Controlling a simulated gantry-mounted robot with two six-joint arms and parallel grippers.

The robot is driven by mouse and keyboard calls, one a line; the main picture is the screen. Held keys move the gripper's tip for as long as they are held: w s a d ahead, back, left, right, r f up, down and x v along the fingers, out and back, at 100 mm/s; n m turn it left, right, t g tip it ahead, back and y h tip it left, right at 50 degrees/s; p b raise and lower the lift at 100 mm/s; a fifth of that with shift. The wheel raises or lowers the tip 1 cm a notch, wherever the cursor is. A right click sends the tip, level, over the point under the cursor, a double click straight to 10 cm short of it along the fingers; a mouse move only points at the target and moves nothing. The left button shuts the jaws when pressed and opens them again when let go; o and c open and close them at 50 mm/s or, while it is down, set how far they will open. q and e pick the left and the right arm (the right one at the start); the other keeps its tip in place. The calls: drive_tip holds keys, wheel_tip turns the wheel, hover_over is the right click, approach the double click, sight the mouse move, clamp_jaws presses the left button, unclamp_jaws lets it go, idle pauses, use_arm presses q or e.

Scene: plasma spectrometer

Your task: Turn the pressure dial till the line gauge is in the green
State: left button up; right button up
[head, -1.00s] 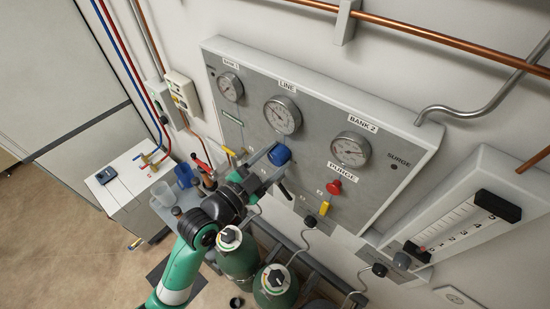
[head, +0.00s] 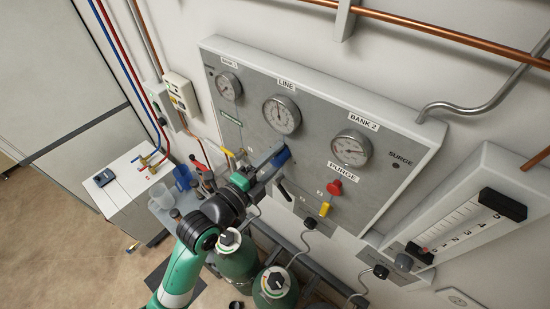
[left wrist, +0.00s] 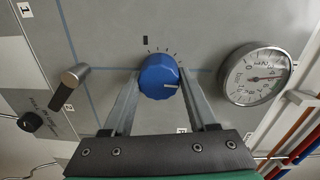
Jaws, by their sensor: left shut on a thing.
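The blue pressure dial (left wrist: 160,76) sits on the grey panel in the left wrist view. The two fingers of my left gripper (left wrist: 161,95) are shut on it, one on each side. The dial's pale pointer mark points right in that view. In the head view part of the dial (head: 282,157) shows beyond my left gripper (head: 274,162). The line gauge (head: 282,115) is above the dial under its LINE label; its needle is too small to read surely. A round gauge (left wrist: 255,76) with a reddish needle stands right of the dial in the wrist view. My right gripper is not visible.
The bank 1 gauge (head: 228,86) and bank 2 gauge (head: 351,149) flank the line gauge. A black-handled lever (head: 285,190), a red purge knob (head: 335,187) and a yellow handle (head: 324,209) lie right of my gripper. Green cylinders (head: 275,286) stand below.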

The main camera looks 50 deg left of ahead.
use_arm(q)
drive_tip(key=shift+m, duration=0.5)
drive_tip(key=o, duration=1.4)
drive_tip(key=shift+c, duration=0.2)
drive_tip(key=s, duration=0.3)
drive_tip(key=s+b, duration=0.1)
drive_tip(key=s, duration=0.1)
drive_tip(key=shift+s+d, duration=0.15)
drive_tip(key=shift+d, duration=0.2)
drive_tip(key=p, duration=0.4)
approach(274, 161)
drive_tip(key=s, duration=0.1)
drive_tip(key=shift+s+d+r, duration=0.1)
drive_tip(key=shift+s, duration=0.05)
